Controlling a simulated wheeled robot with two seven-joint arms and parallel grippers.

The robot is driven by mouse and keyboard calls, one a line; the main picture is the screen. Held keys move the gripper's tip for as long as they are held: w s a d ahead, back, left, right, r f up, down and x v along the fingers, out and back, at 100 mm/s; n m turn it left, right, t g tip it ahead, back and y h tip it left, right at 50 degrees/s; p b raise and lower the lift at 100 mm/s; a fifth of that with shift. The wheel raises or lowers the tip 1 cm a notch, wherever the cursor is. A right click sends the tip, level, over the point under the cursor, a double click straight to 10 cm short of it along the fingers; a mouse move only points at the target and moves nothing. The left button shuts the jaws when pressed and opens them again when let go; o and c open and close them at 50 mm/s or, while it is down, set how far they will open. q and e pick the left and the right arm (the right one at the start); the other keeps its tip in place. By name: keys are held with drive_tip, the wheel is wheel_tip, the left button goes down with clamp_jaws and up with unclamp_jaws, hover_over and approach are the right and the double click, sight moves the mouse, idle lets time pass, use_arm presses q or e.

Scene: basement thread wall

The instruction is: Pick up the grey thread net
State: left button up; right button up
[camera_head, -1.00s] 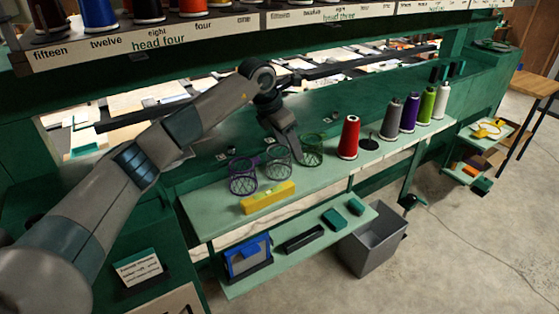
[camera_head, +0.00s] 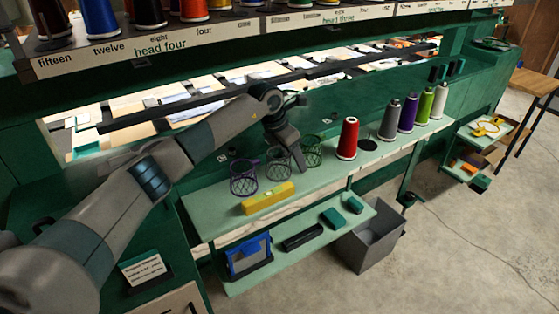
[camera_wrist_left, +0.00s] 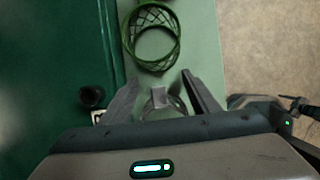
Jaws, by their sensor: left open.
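The grey thread net (camera_head: 274,170) is an open wire basket on the pale green shelf, between the purple net (camera_head: 244,178) and the green net (camera_head: 312,151). My left gripper (camera_head: 298,166) is at the grey net and hides part of it in the head view. In the left wrist view my open gripper (camera_wrist_left: 160,80) has a finger on each side of a grey ring, which looks like the grey net (camera_wrist_left: 158,98). I cannot tell whether the fingers touch it. The green net (camera_wrist_left: 153,48) lies just beyond the fingertips. My right gripper is not in view.
A yellow block (camera_head: 268,198) lies in front of the nets. A red spool (camera_head: 348,138) and several other spools stand to the right on the shelf (camera_head: 215,205). A lower shelf holds a blue item (camera_head: 248,256). A grey bin (camera_head: 371,243) stands on the floor.

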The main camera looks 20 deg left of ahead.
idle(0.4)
use_arm(q)
drive_tip(key=c, duration=0.9)
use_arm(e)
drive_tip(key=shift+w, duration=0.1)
use_arm(q)
drive_tip(key=shift+r, duration=0.1)
drive_tip(key=shift+r, duration=0.4)
wheel_tip(320, 180, up, 8)
drive_tip(key=b, duration=0.3)
drive_tip(key=shift+f, duration=0.1)
drive_tip(key=shift+r, duration=0.6)
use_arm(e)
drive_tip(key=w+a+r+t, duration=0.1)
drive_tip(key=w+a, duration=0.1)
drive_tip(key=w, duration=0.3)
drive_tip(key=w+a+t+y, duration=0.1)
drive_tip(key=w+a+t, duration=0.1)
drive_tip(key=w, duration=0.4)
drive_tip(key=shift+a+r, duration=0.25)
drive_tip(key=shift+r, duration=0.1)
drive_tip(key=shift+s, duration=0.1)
